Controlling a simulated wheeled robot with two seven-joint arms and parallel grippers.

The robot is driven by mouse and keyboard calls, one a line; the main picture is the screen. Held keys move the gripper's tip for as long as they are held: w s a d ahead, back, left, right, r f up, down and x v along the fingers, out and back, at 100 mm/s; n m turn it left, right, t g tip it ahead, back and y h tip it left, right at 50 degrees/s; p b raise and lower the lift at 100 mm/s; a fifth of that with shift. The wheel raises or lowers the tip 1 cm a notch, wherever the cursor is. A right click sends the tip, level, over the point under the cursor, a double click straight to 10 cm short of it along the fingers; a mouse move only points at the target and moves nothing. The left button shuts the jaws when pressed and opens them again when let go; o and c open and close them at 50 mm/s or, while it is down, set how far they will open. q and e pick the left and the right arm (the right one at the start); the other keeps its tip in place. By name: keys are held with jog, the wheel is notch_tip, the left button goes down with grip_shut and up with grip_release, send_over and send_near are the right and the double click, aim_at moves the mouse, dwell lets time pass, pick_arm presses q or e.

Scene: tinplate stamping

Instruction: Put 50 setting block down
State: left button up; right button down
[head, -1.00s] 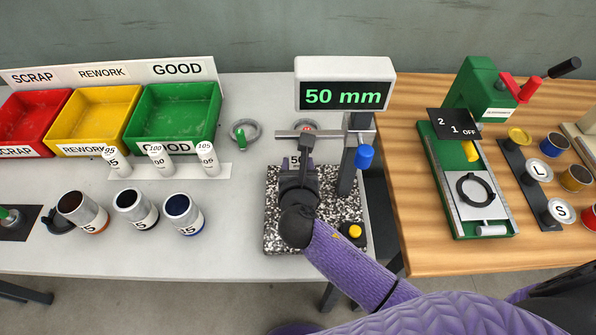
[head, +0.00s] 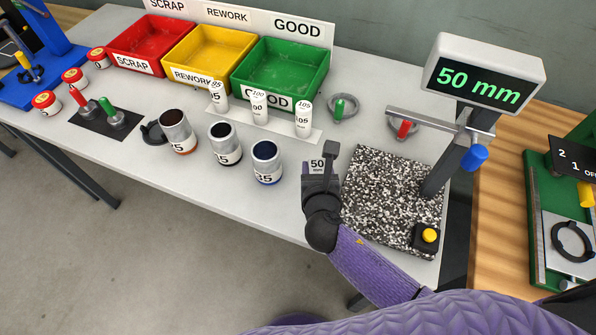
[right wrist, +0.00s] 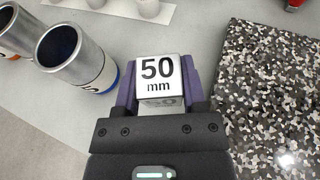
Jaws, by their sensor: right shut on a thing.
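The 50 setting block (head: 317,165) is a small silvery block marked "50 mm". It also shows in the right wrist view (right wrist: 159,75), between the two purple fingers. My right gripper (head: 320,178) is shut on it, left of the speckled granite plate (head: 385,200), over the grey table. I cannot tell whether the block touches the table. The gauge display (head: 484,80) reads "50 mm" above the plate. The plate's top under the gauge arm is bare. My left gripper is not in view.
Three open cans stand left of the gripper, the nearest with a blue base (head: 267,163). Behind them is a white rack (head: 285,128) with cylinders marked 95, 100 and 105. Red, yellow and green bins (head: 283,75) stand at the back. A yellow button (head: 429,235) sits at the plate's front right corner.

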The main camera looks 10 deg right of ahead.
notch_tip(320, 180, down, 5)
jog(key=b, duration=0.3)
jog(key=shift+f, duration=0.15)
jog(key=shift+r, duration=0.2)
jog(key=shift+f, duration=0.1)
jog(key=shift+c, duration=0.8)
grip_release()
jog(key=shift+s+r+p, duration=0.2)
jog(key=shift+r+p, duration=0.05)
jog(key=shift+p, duration=0.15)
jog(key=p+v, duration=0.3)
jog(key=v, duration=0.8)
jog(key=shift+s+a, duration=0.1)
jog(key=shift+s, duration=0.15)
